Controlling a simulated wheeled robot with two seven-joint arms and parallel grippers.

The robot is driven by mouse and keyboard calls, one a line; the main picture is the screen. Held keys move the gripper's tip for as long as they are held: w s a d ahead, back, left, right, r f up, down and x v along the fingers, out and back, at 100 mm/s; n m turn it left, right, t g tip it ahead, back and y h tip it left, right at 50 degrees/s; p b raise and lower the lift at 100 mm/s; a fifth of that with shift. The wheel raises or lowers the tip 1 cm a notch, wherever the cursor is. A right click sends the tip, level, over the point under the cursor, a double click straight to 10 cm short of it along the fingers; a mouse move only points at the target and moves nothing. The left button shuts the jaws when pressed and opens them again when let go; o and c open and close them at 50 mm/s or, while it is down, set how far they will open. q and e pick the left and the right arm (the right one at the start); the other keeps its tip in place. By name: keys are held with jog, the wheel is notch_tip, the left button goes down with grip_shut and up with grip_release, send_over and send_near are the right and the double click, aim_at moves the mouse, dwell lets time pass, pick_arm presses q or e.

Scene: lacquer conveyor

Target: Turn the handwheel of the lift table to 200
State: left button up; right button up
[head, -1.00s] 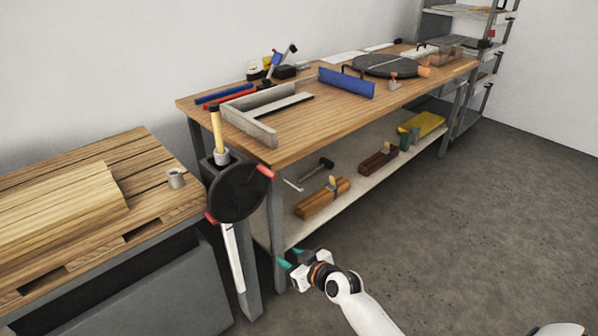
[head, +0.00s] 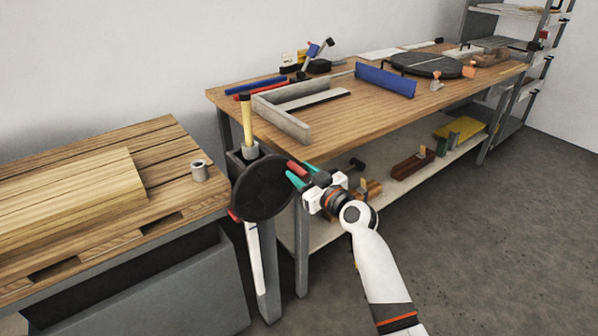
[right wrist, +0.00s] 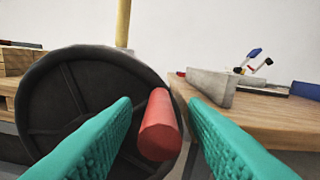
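The handwheel (head: 262,190) is a black disc on a grey post beside the lift table (head: 165,125). One red handle (head: 298,169) is at its upper right and another red grip (head: 233,215) is at its lower left. My right gripper (head: 300,177) is at the upper-right handle. In the right wrist view its two teal fingers (right wrist: 160,102) are apart, with the red handle (right wrist: 158,126) showing between them and a gap on the right side. A white strip (head: 254,258) runs down the post below the wheel; no number on it can be read. My left gripper is out of view.
A yellow-handled tool (head: 246,120) stands behind the wheel. The long workbench (head: 345,120) with tools is close behind my right gripper. The floor at right is clear.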

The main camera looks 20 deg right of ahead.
jog(key=shift+x, duration=0.8)
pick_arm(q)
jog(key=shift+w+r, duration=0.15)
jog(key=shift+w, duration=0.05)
pick_arm(e)
grip_shut()
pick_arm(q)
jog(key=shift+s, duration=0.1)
